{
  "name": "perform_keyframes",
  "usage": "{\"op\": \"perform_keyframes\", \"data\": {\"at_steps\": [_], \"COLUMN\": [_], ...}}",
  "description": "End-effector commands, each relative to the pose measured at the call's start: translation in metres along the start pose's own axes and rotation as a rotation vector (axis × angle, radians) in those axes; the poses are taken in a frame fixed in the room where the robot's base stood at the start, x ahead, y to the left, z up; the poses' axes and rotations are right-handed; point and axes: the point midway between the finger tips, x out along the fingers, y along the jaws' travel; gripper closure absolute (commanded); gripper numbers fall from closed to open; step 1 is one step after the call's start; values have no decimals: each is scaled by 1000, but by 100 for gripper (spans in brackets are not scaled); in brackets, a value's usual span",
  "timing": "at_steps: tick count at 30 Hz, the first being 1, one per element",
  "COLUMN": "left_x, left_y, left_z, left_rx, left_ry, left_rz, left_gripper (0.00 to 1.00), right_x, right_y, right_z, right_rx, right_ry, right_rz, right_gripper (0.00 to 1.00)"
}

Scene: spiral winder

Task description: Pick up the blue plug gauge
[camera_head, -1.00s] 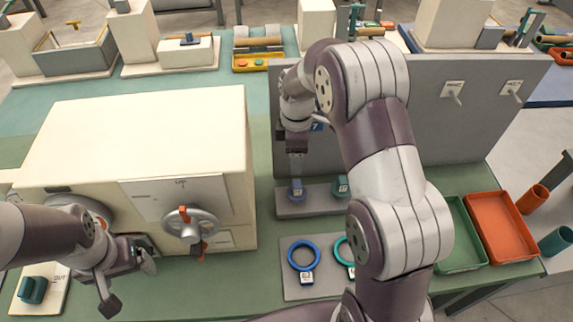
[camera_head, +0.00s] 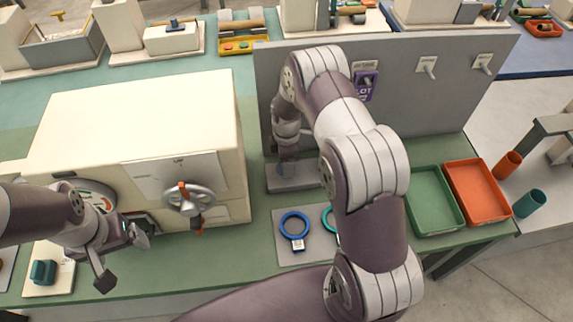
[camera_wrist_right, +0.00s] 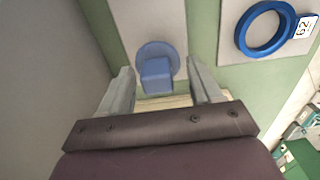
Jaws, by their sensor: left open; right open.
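The blue plug gauge (camera_wrist_right: 155,74) shows in the right wrist view as a round flange with a square block, on a light grey plate (camera_wrist_right: 146,18). My right gripper (camera_wrist_right: 159,63) is open, with one finger on each side of the gauge and gaps between. In the head view the right gripper (camera_head: 286,162) is down over the small plate (camera_head: 292,186) at the foot of the grey panel and mostly hides the gauge. My left gripper (camera_head: 122,260) is open and empty in front of the cream machine, left of its handwheel.
A blue ring gauge (camera_head: 295,225) with a tag lies on the front plate (camera_head: 285,254); a teal ring (camera_head: 329,222) is partly hidden by my right arm. The grey panel (camera_head: 425,105) stands behind. Green (camera_head: 433,224) and orange (camera_head: 484,214) trays are at right.

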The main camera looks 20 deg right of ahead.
Motion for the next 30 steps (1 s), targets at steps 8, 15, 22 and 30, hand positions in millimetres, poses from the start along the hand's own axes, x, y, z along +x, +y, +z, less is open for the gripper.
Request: {"op": "perform_keyframes", "data": {"at_steps": [8,15,22,30], "left_x": [0,2,19,36], "left_y": [0,0,0,0], "left_z": [0,0,2,4], "left_rx": [0,0,0,0], "left_ry": [0,0,0,0], "left_rz": [0,0,0,0], "left_gripper": [17,17,17,17], "right_x": [0,-2,-31,-71], "right_y": [0,0,2,-46], "right_z": [0,0,0,28], "right_rx": [0,0,0,4], "right_ry": [0,0,1,0], "right_rz": [0,1,6,3], "right_gripper": [94,94,94,94]}}
